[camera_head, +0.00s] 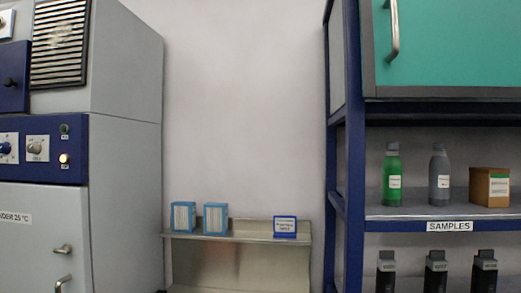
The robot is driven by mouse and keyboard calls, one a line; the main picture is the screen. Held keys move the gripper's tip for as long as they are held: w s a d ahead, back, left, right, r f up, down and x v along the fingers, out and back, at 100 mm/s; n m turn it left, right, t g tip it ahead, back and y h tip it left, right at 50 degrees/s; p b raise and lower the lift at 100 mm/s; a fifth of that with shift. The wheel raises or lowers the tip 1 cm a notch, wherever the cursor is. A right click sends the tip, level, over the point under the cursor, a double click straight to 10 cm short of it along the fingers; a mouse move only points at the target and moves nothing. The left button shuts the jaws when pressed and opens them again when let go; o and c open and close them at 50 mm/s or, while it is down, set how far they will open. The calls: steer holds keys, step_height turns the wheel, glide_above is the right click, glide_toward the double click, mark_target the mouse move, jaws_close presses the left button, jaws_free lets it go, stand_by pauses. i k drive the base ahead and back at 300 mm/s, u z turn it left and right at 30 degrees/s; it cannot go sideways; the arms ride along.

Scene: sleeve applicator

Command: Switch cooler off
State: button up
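A tall grey machine (127,70) stands at the left, cut off by the picture's left edge. It has a dark blue control panel (80,150). On the panel, a grey rotary knob (35,148) sits on a light plate whose small label I cannot read. A blue knob (5,148) is at the left edge. To the right are a dark green button or lamp (64,128) and a lit, pale yellow one (64,158). I cannot tell which control belongs to the cooler. My gripper is not in view.
A low metal shelf (240,240) holds two blue boxes (183,216) and a small blue-framed sign (285,226). A blue-framed rack (355,150) at the right holds bottles (393,175) and a brown box (490,187). Handles (62,250) protrude from the machine's lower door.

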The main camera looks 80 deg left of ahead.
mark_target(35, 148)
steer(key=u, duration=4.2)
